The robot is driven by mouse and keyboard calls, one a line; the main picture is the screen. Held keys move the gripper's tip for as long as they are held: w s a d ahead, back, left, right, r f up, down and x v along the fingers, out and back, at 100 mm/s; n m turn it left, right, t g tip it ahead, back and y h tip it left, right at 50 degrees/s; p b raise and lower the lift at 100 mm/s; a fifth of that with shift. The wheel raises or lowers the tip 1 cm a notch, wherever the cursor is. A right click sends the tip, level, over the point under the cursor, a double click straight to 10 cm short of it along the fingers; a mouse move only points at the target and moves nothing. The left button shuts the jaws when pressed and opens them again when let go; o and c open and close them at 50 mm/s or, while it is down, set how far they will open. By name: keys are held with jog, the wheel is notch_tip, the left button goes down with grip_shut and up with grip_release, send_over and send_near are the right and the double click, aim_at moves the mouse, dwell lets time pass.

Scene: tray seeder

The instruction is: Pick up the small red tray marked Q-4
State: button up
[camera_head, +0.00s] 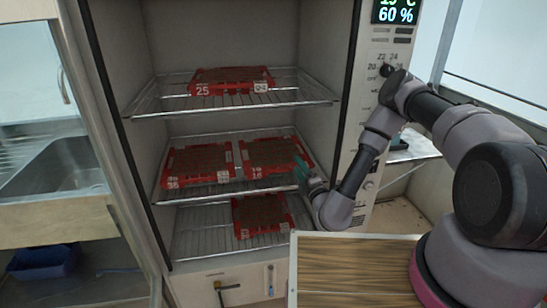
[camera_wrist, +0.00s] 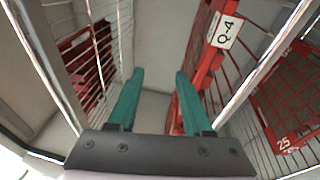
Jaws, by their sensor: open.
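The red tray marked Q-4 (camera_wrist: 203,68) shows in the wrist view as a narrow red edge with a white tag (camera_wrist: 223,30) reading Q-4. In the head view it appears to be the right-hand tray (camera_head: 270,155) on the middle rack, full of dark soil. My gripper (camera_head: 301,172) is at that tray's front right corner in the head view. Its two teal fingers (camera_wrist: 160,75) are open, with bare gap between them. The tray's edge runs beside and partly behind the right finger in the wrist view; I cannot tell whether they touch.
Another red tray (camera_head: 200,165) stands left on the middle rack, and one (camera_head: 262,215) on the lowest rack. Wire racks and cabinet walls confine the space.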

notch_tip(320, 180, down, 6)
jog(key=s+d+m+h, duration=0.1)
jog(key=d+m+h, duration=0.1)
jog(key=h, duration=0.1)
jog(key=shift+f+x, duration=0.2)
jog(key=shift+x, duration=2.35)
jog(key=shift+f+x, duration=0.15)
jog(key=shift+x, duration=2.35)
jog(key=shift+a, duration=0.1)
grip_shut()
